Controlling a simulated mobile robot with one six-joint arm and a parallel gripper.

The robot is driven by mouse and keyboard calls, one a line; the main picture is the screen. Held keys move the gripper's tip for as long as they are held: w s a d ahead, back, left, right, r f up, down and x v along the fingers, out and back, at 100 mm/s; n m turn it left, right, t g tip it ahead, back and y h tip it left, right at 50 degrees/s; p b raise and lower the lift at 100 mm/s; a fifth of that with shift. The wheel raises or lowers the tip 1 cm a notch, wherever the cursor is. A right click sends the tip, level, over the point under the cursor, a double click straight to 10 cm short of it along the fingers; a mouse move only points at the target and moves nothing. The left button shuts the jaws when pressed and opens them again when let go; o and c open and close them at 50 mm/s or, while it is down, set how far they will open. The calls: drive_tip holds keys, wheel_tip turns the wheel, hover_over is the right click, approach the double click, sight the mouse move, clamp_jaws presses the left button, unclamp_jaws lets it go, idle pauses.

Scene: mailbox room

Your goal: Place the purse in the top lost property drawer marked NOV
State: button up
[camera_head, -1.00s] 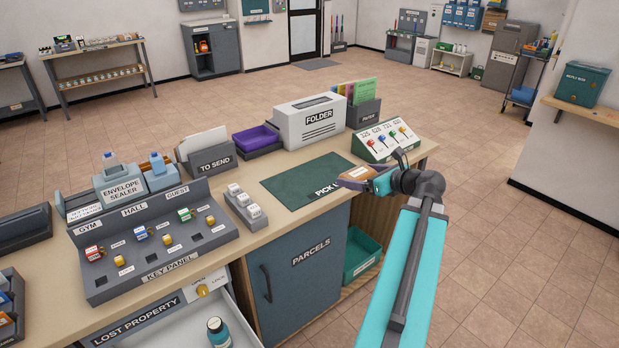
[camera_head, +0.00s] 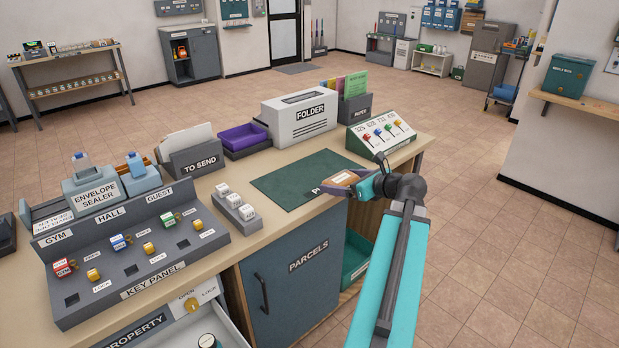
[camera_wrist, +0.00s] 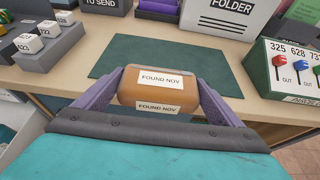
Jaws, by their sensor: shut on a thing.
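The purse is a tan-brown rounded block (camera_wrist: 160,89) with white labels reading FOUND NOV. My gripper (camera_wrist: 158,92) is shut on it, one purple-grey finger on each side. In the head view the purse (camera_head: 341,179) and my gripper (camera_head: 345,187) are at the front edge of the green mat. The lost property drawer (camera_head: 205,325) stands open at the lower left of the head view, under the key panel. A bottle with a dark top (camera_head: 208,341) is in it. Its front is cut off by the picture edge, and no NOV mark on it is readable.
The key panel (camera_head: 130,250) and a row of white number blocks (camera_head: 236,207) stand on the counter left of the green mat (camera_head: 290,178). The PARCELS door (camera_head: 292,275) is closed below. A lever box (camera_head: 381,133) stands right of the mat. Floor to the right is clear.

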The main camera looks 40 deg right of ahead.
drive_tip(key=shift+d, duration=0.1)
drive_tip(key=shift+w+d, duration=0.25)
drive_tip(key=shift+w, duration=0.1)
drive_tip(key=p, duration=0.2)
hover_over(323, 176)
drive_tip(key=shift+w+f, duration=0.15)
drive_tip(key=shift+f, duration=0.6)
drive_tip(key=shift+f, duration=0.1)
drive_tip(key=shift+f, duration=1.65)
drive_tip(key=shift+f, duration=0.15)
drive_tip(key=o, duration=0.9)
